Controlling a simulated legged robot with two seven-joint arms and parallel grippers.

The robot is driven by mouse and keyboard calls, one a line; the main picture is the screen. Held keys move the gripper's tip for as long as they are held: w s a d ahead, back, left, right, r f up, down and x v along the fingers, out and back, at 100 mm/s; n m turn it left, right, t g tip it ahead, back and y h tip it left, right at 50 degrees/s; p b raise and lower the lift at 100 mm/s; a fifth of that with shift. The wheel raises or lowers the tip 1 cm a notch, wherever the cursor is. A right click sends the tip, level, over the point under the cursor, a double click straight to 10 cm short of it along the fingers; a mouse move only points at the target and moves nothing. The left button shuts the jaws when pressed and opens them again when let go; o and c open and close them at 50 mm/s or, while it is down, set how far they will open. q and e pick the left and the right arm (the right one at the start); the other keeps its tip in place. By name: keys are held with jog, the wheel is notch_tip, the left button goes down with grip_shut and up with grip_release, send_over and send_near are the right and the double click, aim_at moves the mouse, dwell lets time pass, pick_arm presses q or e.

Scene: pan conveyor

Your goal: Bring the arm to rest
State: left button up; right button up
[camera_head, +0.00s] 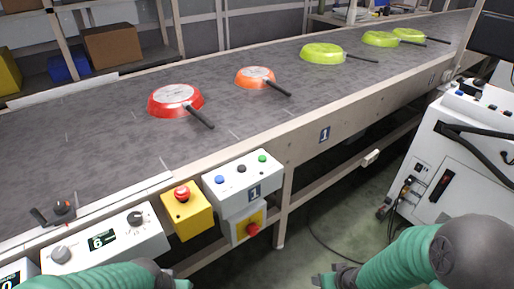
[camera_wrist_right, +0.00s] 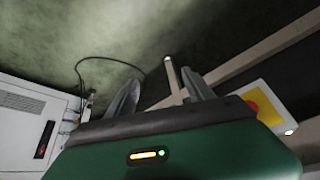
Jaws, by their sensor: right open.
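My right gripper shows in the right wrist view (camera_wrist_right: 161,90), its two dark fingers apart with nothing between them. It hangs over the floor, clear of the conveyor and the pans. In the head view my right arm (camera_head: 405,258) comes in at the lower right, below the conveyor's front edge. My left arm (camera_head: 110,277) crosses the lower left corner in front of the control panel; the fingers of its gripper are outside the picture.
The conveyor (camera_head: 85,135) carries a red pan (camera_head: 176,99), an orange pan (camera_head: 255,77) and several green pans (camera_head: 323,53). A yellow emergency-stop box (camera_head: 188,215) and button box (camera_head: 242,180) are on its front. A white machine (camera_head: 450,150) stands right.

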jog(key=s+a+r+m+g+h, duration=0.1)
jog(key=s+a+r+g, duration=0.1)
jog(key=s+r, duration=0.65)
notch_tip(320, 180, up, 29)
jog(key=p, duration=2.9)
jog(key=shift+d+r+g, duration=0.15)
jog(key=shift+d+g, duration=0.05)
jog(key=shift+g, duration=0.1)
